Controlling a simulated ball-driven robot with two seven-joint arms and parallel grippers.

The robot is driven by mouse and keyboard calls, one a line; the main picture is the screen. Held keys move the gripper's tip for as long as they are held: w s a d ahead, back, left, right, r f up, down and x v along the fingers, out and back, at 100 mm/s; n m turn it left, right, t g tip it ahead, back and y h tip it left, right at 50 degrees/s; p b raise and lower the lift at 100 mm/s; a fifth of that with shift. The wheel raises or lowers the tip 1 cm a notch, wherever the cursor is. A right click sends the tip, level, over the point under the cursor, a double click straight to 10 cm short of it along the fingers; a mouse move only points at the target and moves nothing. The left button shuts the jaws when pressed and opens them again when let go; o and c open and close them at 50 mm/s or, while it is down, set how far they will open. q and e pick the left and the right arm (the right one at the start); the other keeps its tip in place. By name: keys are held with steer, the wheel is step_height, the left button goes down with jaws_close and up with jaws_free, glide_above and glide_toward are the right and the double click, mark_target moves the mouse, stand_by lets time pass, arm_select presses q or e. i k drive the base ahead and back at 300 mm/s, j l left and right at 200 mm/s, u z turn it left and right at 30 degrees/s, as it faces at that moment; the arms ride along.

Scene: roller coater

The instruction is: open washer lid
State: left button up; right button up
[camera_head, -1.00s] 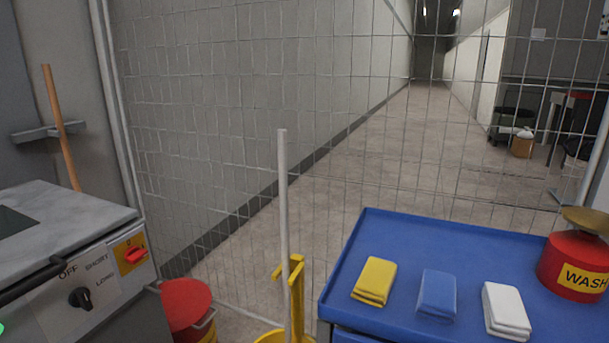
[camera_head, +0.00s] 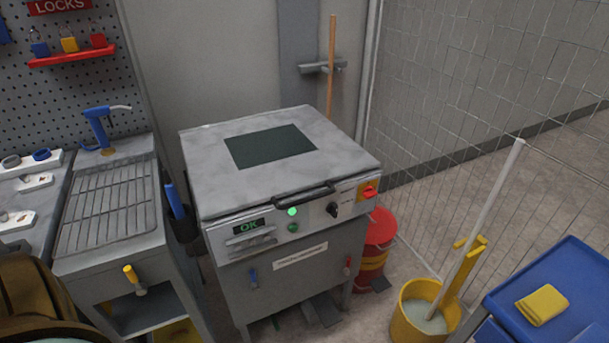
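The washer (camera_head: 275,275) is a grey metal cabinet in the middle of the head view. Its lid (camera_head: 210,175) is down, a flat grey top with a dark window (camera_head: 270,146). A black bar handle (camera_head: 291,196) runs along the lid's front edge. The front panel has a display reading OK (camera_head: 249,225), a lit green light (camera_head: 292,211), a green button (camera_head: 293,228), a black knob (camera_head: 333,209) and a red switch on a yellow plate (camera_head: 369,192). Neither of my grippers shows in the view.
A sink bench with a grated top (camera_head: 108,205) stands left of the washer. A red bin (camera_head: 380,228), a yellow mop bucket (camera_head: 424,318) and a blue cart (camera_head: 570,280) with a yellow cloth (camera_head: 541,304) stand right. Wire fencing (camera_head: 470,90) closes the right side.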

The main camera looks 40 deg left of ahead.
mark_target(237, 166)
steer(key=u, duration=1.1)
